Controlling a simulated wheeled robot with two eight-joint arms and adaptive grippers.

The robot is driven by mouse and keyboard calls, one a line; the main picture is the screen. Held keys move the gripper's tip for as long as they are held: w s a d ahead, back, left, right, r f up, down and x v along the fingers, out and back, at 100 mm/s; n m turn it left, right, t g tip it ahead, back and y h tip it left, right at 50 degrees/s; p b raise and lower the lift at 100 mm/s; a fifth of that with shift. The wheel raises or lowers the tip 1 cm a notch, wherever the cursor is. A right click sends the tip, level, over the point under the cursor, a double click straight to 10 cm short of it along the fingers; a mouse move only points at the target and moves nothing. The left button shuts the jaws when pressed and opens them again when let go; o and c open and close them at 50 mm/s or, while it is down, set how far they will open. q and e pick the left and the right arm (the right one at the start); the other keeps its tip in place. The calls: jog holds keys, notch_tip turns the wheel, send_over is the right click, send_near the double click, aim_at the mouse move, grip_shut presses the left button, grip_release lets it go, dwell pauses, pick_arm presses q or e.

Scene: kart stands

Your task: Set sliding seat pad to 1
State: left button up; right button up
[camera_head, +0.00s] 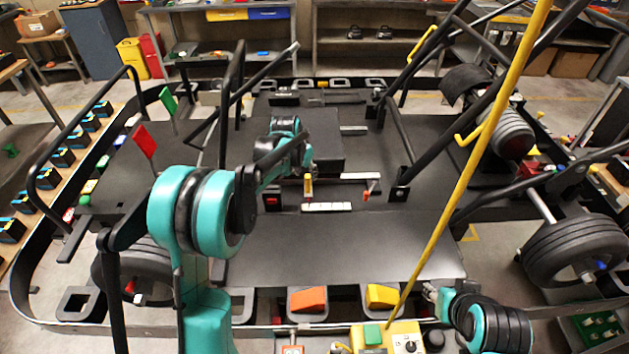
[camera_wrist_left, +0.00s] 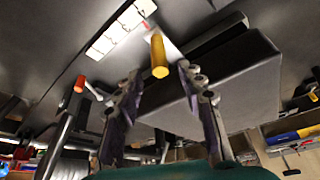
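The sliding seat pad is a dark block (camera_head: 322,138) on the kart's floor panel, and it also shows in the wrist view (camera_wrist_left: 240,85). A yellow handle (camera_head: 308,186) sticks out at its near side, close to a white marked scale strip (camera_head: 326,207). In the wrist view the yellow handle (camera_wrist_left: 159,58) points toward the camera, with a red tip beside the scale (camera_wrist_left: 120,28). My left gripper (camera_wrist_left: 159,76) is open, its fingers on either side of the handle and apart from it. My right gripper (camera_head: 434,292) is low at right; its fingers are too small to read.
A long yellow pole (camera_head: 470,150) slants across the right side. Black tube frames flank the seat. The panel (camera_head: 340,245) in front of the scale is clear.

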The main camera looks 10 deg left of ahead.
aim_at(310, 182)
pick_arm(q)
jog(key=b+x, duration=0.2)
jog(key=x, duration=0.6)
jog(key=shift+f, duration=0.1)
grip_shut()
jog(key=shift+d, duration=0.1)
